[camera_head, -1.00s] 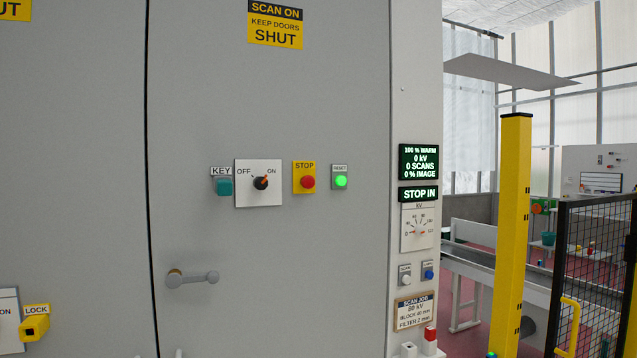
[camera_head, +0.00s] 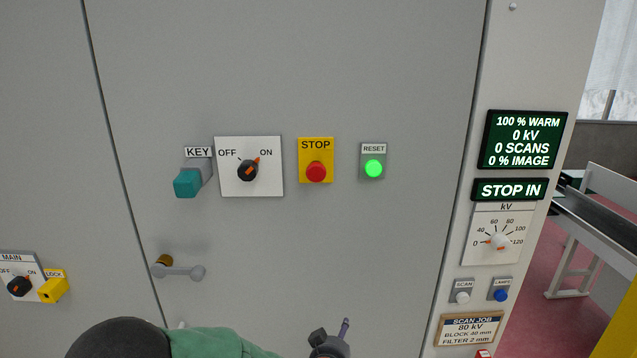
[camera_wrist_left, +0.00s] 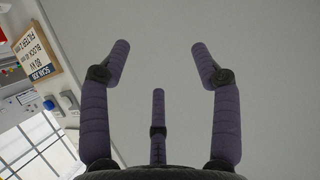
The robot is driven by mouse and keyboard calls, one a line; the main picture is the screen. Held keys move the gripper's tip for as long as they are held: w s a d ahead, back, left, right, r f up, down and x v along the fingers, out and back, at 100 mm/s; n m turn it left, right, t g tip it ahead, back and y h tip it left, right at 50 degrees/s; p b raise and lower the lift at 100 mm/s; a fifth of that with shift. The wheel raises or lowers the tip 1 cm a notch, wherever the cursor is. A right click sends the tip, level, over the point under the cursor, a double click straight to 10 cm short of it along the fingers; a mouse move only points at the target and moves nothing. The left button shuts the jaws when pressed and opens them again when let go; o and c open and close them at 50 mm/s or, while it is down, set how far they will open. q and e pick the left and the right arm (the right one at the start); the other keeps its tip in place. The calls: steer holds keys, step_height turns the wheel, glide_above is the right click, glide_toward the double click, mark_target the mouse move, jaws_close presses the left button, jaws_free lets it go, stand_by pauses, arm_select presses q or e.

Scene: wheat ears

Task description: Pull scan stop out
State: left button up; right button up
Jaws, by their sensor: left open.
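The scan stop is a red round button (camera_head: 316,172) on a yellow plate marked STOP (camera_head: 316,147), on the grey cabinet door. A dark green display (camera_head: 508,189) to the right reads STOP IN. My left gripper (camera_head: 332,343) shows at the bottom edge of the head view, below the stop button and apart from it. In the left wrist view my left gripper (camera_wrist_left: 160,62) has its purple-grey fingers spread, with nothing between them but the plain grey panel behind. The stop button is not in the wrist view. My right gripper is not in view.
Beside the stop are a teal key (camera_head: 188,183), an OFF/ON switch (camera_head: 248,169) turned to ON and a lit green reset button (camera_head: 374,168). A door handle (camera_head: 180,270) sticks out lower left. A kV dial (camera_head: 500,240) is at right.

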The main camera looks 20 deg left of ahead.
arm_select(q)
step_height(320, 180, up, 29)
steer(key=s+a+n+t+y+p, duration=0.1)
steer(key=s+n+t+y+p, duration=0.2)
steer(key=p, duration=0.5)
steer(key=n+t+y+p, duration=0.1)
steer(key=y+p, duration=0.1)
steer(key=p, duration=0.2)
glide_toward(317, 177)
steer(key=x, duration=1)
steer(key=shift+w+a+p, duration=0.1)
steer(key=shift+w+p, duration=0.25)
steer(key=shift+p, duration=0.05)
